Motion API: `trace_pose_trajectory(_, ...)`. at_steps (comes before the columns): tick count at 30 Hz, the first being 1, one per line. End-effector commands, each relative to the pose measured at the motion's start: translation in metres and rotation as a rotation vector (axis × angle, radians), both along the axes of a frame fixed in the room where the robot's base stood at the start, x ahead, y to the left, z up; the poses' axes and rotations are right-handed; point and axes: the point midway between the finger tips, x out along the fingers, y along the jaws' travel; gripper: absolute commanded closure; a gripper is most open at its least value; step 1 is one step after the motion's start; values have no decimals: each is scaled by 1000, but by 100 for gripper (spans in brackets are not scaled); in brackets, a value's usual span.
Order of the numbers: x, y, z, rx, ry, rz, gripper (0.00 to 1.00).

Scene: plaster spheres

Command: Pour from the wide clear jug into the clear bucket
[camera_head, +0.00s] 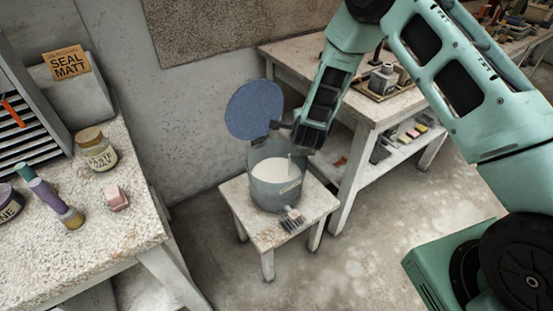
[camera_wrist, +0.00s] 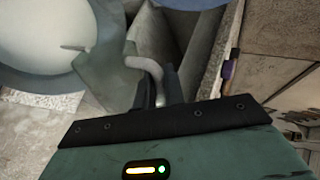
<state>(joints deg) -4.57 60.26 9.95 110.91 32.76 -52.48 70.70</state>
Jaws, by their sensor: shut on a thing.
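The clear bucket (camera_head: 275,193) stands upright on a small stool, with white liquid inside. Its round mouth also fills the upper left of the wrist view (camera_wrist: 50,83). My gripper (camera_wrist: 165,92) is shut on the curved handle of the wide clear jug (camera_wrist: 112,72). The jug's see-through wall overlaps the bucket's mouth in the wrist view, so it is held over the bucket's near side. Its outline is faint and I cannot tell its exact tilt or how much it holds. In the head view my gripper (camera_head: 284,125) is above the bucket's rim.
A round blue disc (camera_head: 254,109) stands upright behind the bucket. A brush (camera_head: 292,220) lies on the stool's front edge (camera_head: 262,228). A workbench (camera_head: 385,110) stands behind right. A speckled table (camera_head: 85,235) with jars is at left. Open floor lies right of the stool.

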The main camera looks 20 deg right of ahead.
Motion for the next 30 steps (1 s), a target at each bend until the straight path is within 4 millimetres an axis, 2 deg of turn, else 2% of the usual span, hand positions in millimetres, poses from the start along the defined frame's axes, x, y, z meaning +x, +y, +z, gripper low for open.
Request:
trace_pose_trajectory(13,0,0,0,0,0,0,100)
trace_pose_trajectory(23,3,11,2,-74,19,2,100)
trace_pose_trajectory(30,3,11,2,-87,23,0,100)
